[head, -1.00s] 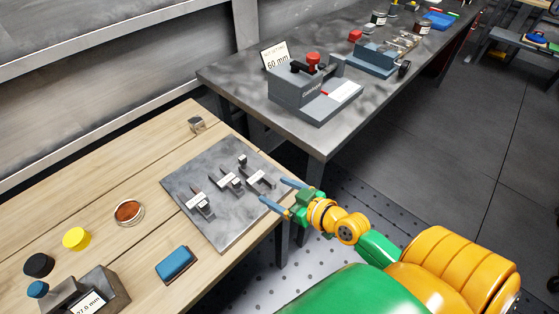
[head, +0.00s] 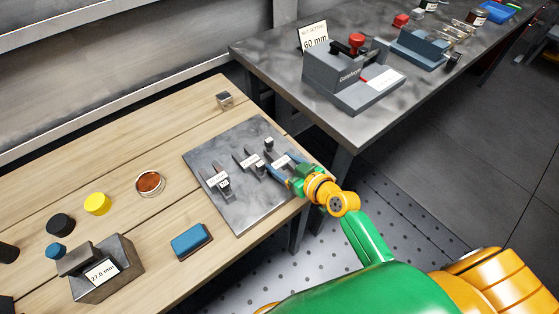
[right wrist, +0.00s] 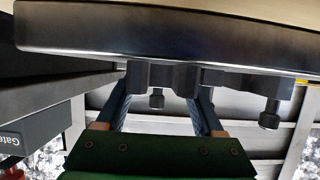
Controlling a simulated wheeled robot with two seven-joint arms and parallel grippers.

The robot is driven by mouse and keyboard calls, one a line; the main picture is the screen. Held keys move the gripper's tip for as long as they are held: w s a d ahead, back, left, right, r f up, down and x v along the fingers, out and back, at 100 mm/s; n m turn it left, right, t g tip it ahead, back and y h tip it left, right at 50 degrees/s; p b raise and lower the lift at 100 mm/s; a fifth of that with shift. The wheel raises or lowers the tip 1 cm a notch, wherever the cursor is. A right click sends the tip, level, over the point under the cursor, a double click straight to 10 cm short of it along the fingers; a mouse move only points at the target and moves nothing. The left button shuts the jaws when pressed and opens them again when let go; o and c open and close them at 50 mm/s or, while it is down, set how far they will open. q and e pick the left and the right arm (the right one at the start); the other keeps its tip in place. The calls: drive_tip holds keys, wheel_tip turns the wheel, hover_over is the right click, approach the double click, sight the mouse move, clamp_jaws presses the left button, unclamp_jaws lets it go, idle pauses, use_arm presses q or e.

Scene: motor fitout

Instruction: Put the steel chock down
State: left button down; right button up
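A small steel block (head: 224,99), the likeliest steel chock, stands on the wooden bench beyond the back corner of the grey steel plate (head: 240,213). No gripper touches it. Several dark, labelled metal parts stand on the plate, among them a left one (head: 218,182) and a middle one (head: 250,163). My right gripper (head: 277,167) is low over the plate's right side, at the rightmost part. In the right wrist view its blue fingers (right wrist: 161,100) are apart, reaching to either side of a dark part (right wrist: 160,76); contact is unclear. My left gripper is out of view.
A blue block (head: 191,241), yellow disc (head: 97,203), black disc (head: 60,223), round brown-filled dish (head: 149,184) and block labelled 27.0 mm (head: 113,278) stand on the bench. A dark table behind holds a grey fixture with a 60 mm sign (head: 315,37).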

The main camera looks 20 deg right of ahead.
sight(284, 164)
clamp_jaws()
drive_tip(key=shift+w, duration=0.1)
drive_tip(key=shift+r, duration=0.3)
wheel_tip(284, 164, up, 9)
drive_tip(key=p, duration=0.2)
drive_tip(key=shift+f+p, duration=0.1)
drive_tip(key=shift+p, duration=0.3)
drive_tip(key=s+r+n+g+y, duration=0.4)
drive_tip(key=s+r+n+y, duration=0.2)
drive_tip(key=s+r, duration=0.5)
drive_tip(key=s+n, duration=0.1)
drive_tip(key=s, duration=0.2)
drive_tip(key=shift+s+d+g+y, duration=0.3)
drive_tip(key=shift+d+g, duration=0.05)
drive_tip(key=shift+g, duration=0.05)
